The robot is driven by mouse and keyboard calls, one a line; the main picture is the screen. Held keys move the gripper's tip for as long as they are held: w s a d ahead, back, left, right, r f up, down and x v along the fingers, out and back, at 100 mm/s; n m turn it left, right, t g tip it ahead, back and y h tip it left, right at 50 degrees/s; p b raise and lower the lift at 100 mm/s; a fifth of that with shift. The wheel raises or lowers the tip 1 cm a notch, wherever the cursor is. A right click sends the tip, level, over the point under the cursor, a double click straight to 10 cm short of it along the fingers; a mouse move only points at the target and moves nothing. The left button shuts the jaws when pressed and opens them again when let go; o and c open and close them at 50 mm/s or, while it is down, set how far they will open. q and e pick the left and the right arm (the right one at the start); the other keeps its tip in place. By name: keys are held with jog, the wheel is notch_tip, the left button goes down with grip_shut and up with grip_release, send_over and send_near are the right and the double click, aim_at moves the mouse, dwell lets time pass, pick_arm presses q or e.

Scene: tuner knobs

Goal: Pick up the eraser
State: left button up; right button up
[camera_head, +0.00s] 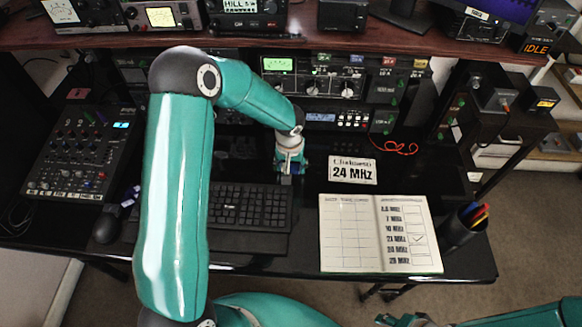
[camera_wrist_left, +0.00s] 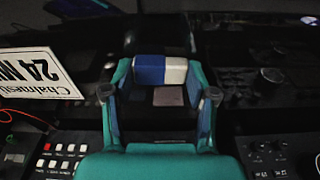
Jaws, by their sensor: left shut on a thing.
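The eraser (camera_wrist_left: 162,70) is a small block, half blue and half white, seen in the left wrist view. My left gripper (camera_wrist_left: 160,84) is shut on it, with one finger on each side. In the head view my left gripper (camera_head: 287,174) is over the desk behind the keyboard, left of the 24 MHz card; the eraser is too small to make out clearly there. A piece of my right gripper (camera_head: 402,320) shows at the bottom edge of the head view, cut off, so its opening cannot be told.
The keyboard (camera_head: 240,206) lies in front of the left gripper. The 24 MHz card (camera_head: 352,171), an open logbook (camera_head: 350,235) and a pen cup (camera_head: 459,230) are to the right. A mixer (camera_head: 80,160) stands at left. Rack radios (camera_head: 335,86) rise behind.

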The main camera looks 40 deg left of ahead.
aim_at(291, 168)
pick_arm(q)
jog(key=shift+r, duration=0.15)
notch_tip(291, 168, up, 20)
jog(key=shift+b, duration=0.35)
